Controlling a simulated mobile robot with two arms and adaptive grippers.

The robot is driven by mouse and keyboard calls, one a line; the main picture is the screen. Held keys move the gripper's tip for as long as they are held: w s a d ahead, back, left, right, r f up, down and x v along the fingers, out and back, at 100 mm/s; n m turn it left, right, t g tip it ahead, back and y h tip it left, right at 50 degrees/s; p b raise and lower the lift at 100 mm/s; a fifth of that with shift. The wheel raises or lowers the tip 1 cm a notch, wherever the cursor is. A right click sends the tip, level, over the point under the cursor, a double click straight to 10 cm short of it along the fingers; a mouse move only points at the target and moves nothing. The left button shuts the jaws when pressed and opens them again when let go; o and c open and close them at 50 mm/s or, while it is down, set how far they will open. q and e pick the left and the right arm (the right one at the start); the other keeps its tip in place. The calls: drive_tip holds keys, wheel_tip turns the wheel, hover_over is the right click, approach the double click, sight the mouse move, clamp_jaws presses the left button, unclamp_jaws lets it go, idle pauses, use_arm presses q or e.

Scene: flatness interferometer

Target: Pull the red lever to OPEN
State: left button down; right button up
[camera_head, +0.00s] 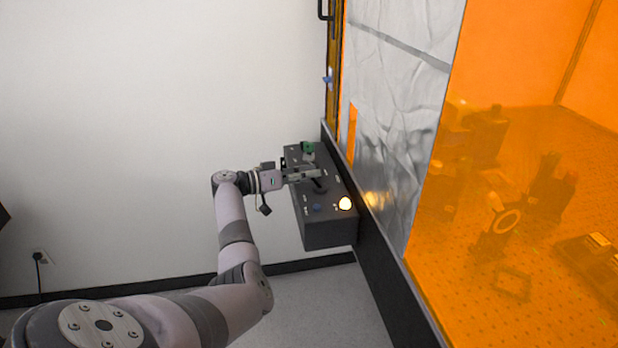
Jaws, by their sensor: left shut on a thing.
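A dark control box (328,230) is mounted against the orange-windowed enclosure, with several controls on its top panel. My left gripper (316,175) reaches in from the left over the middle of this panel. It is shut on what seems to be the lever. No red surface shows, as the fingers cover the handle, and a dark part (320,187) shows just beside the fingertips. The OPEN label is too small to read, so the lever's position is unclear. My right gripper is not in view.
A green knob (307,147) sits just beyond the gripper. The enclosure's orange window (540,250) is close on the right. Free space lies left, before the white wall (130,130).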

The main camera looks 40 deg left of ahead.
use_arm(q)
drive_tip(key=shift+d+f, duration=0.1)
drive_tip(key=shift+d, duration=0.05)
drive_tip(key=c, duration=1.4)
unclamp_jaws()
drive_tip(key=shift+c, duration=0.2)
drive_tip(key=v, duration=1.2)
